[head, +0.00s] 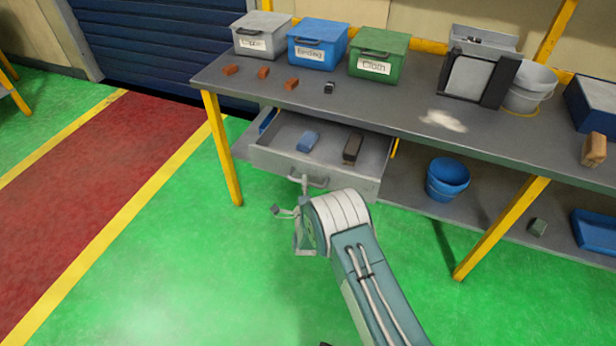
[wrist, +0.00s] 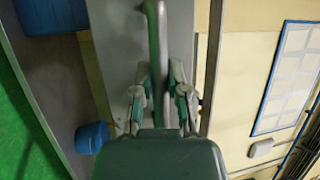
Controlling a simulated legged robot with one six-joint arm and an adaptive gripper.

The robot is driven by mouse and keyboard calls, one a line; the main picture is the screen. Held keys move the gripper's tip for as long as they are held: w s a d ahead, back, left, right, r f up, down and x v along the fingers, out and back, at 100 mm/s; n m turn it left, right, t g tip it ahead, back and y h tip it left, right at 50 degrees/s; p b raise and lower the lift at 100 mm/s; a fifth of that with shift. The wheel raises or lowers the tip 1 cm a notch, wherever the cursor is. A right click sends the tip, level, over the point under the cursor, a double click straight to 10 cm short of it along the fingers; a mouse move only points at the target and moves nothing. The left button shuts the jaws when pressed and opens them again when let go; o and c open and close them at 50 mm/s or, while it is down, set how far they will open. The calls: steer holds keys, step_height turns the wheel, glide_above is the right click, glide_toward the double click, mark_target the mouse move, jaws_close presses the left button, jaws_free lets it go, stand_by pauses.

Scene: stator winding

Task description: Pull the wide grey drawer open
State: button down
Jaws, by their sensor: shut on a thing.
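The wide grey drawer (head: 272,165) is under the workbench in the head view and stands partly open. A blue block (head: 308,141) and a dark block with a brown end (head: 352,149) lie inside it. The drawer's bar handle (head: 318,183) is on its front face. In the wrist view the handle (wrist: 155,50) runs between the two fingers of my gripper (wrist: 157,100), which is shut on it. In the head view my gripper (head: 304,184) is at the handle, partly hidden by my wrist.
The grey workbench (head: 400,112) carries a grey, a blue (head: 318,45) and a green bin (head: 378,55) and several small blocks. Yellow legs (head: 222,150) stand left and right of the drawer. A blue bucket (head: 447,178) sits on the lower shelf. The green floor in front is clear.

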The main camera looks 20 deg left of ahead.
steer(key=s, duration=0.7)
steer(key=shift+f, duration=0.4)
steer(key=shift+d, duration=0.1)
steer(key=c, duration=0.7)
jaws_free()
steer(key=shift+o, duration=0.3)
steer(key=shift+w+r, duration=0.1)
steer(key=shift+r, duration=0.05)
steer(key=v, duration=1.2)
